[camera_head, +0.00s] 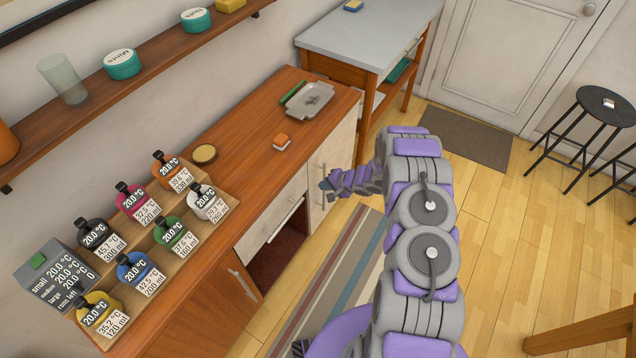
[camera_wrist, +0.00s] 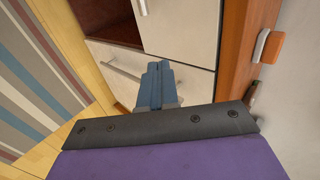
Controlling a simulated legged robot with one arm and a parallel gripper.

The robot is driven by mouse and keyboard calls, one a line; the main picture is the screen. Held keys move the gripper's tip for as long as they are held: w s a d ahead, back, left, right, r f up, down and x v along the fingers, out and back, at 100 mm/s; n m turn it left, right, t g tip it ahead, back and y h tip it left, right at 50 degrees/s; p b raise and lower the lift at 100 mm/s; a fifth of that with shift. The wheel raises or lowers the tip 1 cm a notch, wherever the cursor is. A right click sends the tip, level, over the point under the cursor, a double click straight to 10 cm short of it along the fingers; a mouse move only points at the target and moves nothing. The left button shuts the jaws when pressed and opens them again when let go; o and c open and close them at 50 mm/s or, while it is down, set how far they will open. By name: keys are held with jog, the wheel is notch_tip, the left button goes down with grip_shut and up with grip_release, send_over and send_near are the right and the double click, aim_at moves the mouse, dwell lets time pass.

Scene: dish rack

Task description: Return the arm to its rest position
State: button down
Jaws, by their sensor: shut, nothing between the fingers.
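My arm rises from the bottom of the head view and bends left toward the counter. My gripper (camera_head: 326,185) is at the end of it, in front of the cabinet's pale front and below the counter's edge. In the wrist view the two blue-grey fingers of my gripper (camera_wrist: 157,84) are together, with nothing between them. Behind them are the pale cabinet doors and drawer fronts (camera_wrist: 185,30). I cannot tell the exact gap between the fingers and the cabinet.
An opening shows in the cabinet (camera_head: 280,262). A striped rug (camera_head: 335,270) lies on the floor. Black stools (camera_head: 604,104) stand at right; open floor lies between.

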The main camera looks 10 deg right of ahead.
jog(key=d+r+n+h, duration=0.1)
jog(key=d+r+h, duration=0.3)
jog(key=r, duration=0.5)
jog(key=d+r+n+h, duration=0.1)
jog(key=d+r+h, duration=0.2)
jog(key=d+r, duration=0.55)
jog(key=s+r+g+h, duration=0.1)
jog(key=s+r+h, duration=0.1)
jog(key=s+r, duration=0.35)
jog(key=s+r+h, duration=0.1)
jog(key=s+r, duration=0.2)
jog(key=r, duration=0.5)
jog(key=s+a+r+n+g+y, duration=0.1)
jog(key=s+a+r, duration=0.3)
jog(key=s, duration=0.9)
jog(key=s+a+r+n+g+y, duration=0.1)
jog(key=s+a+r+n+g, duration=0.2)
jog(key=s+a, duration=0.4)
jog(key=s+a+r+n+g+y, duration=0.1)
jog(key=s+a+r+n+g, duration=0.2)
jog(key=s, duration=1.6)
jog(key=a+r, duration=0.1)
jog(key=a, duration=0.1)
jog(key=shift+s+a+r, duration=0.3)
jog(key=shift+s+r, duration=0.05)
